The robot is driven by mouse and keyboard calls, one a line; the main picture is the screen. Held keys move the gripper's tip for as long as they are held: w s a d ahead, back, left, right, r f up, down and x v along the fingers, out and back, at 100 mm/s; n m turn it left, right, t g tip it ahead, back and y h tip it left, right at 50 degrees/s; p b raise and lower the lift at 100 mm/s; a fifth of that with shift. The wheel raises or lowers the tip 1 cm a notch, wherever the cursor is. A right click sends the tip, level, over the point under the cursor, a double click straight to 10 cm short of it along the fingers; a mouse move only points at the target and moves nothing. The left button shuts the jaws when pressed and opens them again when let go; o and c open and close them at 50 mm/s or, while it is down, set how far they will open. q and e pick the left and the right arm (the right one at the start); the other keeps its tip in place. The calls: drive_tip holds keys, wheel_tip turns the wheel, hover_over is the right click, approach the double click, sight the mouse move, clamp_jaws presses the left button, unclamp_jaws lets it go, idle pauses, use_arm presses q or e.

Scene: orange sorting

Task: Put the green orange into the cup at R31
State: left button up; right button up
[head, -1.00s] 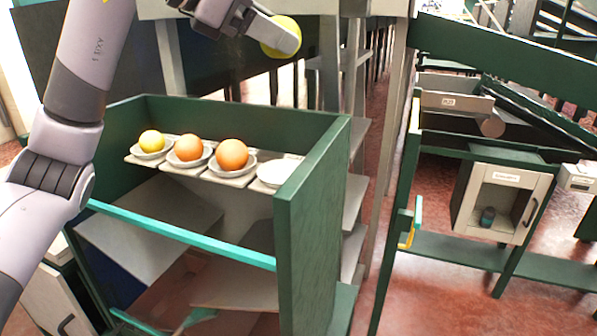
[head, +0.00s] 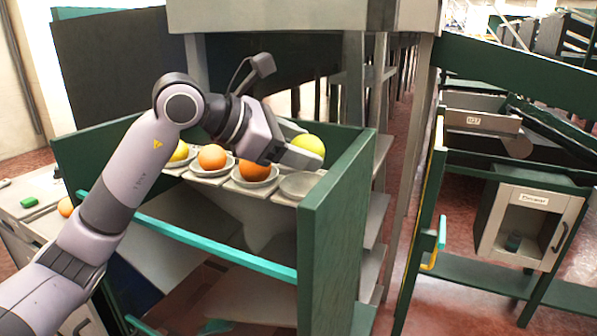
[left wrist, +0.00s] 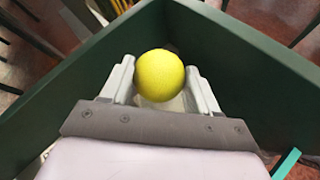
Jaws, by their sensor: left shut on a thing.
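The green orange (head: 309,146), yellow-green in colour, is held between the fingers of my left gripper (head: 303,154) above the right end of the cup row. In the left wrist view the same orange (left wrist: 160,75) sits between the two fingertips. Just below it in the head view is an empty white cup (head: 298,187), the rightmost of the row. I see no R31 label, so I cannot tell which cup is R31. My right gripper is not in view.
Two orange fruits (head: 212,157) and a yellow one (head: 179,152) sit in the other cups. The green rack's right side wall (head: 335,220) and back wall stand close around the gripper. A teal bar (head: 215,250) runs along the rack's front.

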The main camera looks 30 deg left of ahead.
use_arm(q)
drive_tip(key=shift+f, duration=2.1)
drive_tip(key=shift+f, duration=0.15)
drive_tip(key=o, duration=0.8)
drive_tip(key=shift+o, duration=0.2)
drive_tip(key=shift+r, duration=0.25)
drive_tip(key=b+v, duration=0.2)
drive_tip(key=v, duration=1)
drive_tip(key=shift+b, duration=0.3)
